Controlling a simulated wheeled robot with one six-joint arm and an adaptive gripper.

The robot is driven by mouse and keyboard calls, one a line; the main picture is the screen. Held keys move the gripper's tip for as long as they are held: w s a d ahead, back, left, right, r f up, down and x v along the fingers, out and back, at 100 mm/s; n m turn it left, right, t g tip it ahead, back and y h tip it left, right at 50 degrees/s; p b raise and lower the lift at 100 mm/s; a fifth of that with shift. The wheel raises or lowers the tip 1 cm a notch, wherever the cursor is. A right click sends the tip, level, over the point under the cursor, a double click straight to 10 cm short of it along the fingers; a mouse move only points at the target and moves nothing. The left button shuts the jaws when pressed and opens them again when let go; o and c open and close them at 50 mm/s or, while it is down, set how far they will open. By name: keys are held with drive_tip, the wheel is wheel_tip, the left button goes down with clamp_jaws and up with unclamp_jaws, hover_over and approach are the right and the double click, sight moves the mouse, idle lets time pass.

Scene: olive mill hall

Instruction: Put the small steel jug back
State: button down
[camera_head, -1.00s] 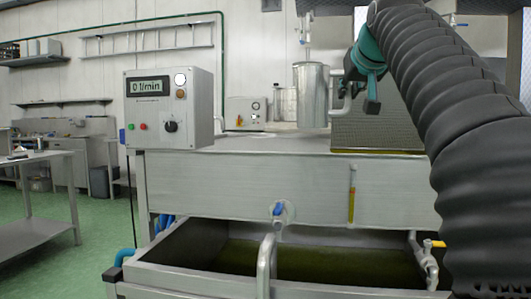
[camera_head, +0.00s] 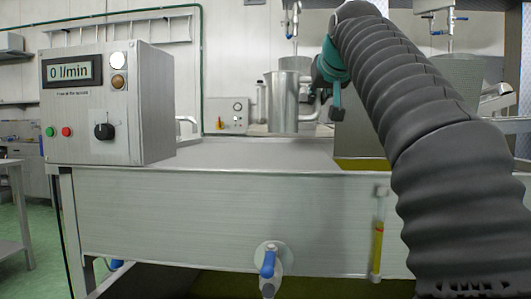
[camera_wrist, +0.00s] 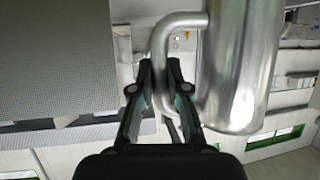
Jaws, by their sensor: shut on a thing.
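The small steel jug (camera_head: 284,101) is a shiny cylinder held upright in the air above the steel tank, in the middle of the head view. In the wrist view the jug (camera_wrist: 242,65) fills the right side, with its curved handle (camera_wrist: 160,48) to its left. My gripper (camera_wrist: 160,72) is shut on the handle; its two fingers sit on either side of the handle bar. In the head view my gripper (camera_head: 322,92) is just right of the jug and partly hidden by my arm. The jug's inside is not visible.
A control box (camera_head: 108,104) reading 0 l/min stands on the tank's left. The steel tank (camera_head: 210,220) has a blue-handled tap (camera_head: 268,264) and a yellow sight tube (camera_head: 377,248) in front. A grey panel stands right of the jug.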

sight(279, 120)
drive_tip(key=w+a+f, duration=0.1)
drive_tip(key=a+f, duration=0.1)
drive_tip(key=a, duration=0.1)
drive_tip(key=w+a+f+b, duration=0.1)
drive_tip(key=a, duration=0.1)
drive_tip(key=w+a+f+b, duration=0.1)
drive_tip(key=a+f, duration=0.1)
drive_tip(key=a, duration=0.1)
drive_tip(key=shift+w+a+f, duration=0.1)
drive_tip(key=shift+a+f, duration=0.2)
drive_tip(key=shift+a, duration=0.05)
drive_tip(key=shift+f+b, duration=1.1)
drive_tip(key=shift+f, duration=0.9)
drive_tip(key=shift+f, duration=0.15)
drive_tip(key=c, duration=1.2)
unclamp_jaws()
drive_tip(key=shift+o, duration=0.2)
drive_tip(key=shift+r, duration=0.25)
drive_tip(key=v, duration=1.2)
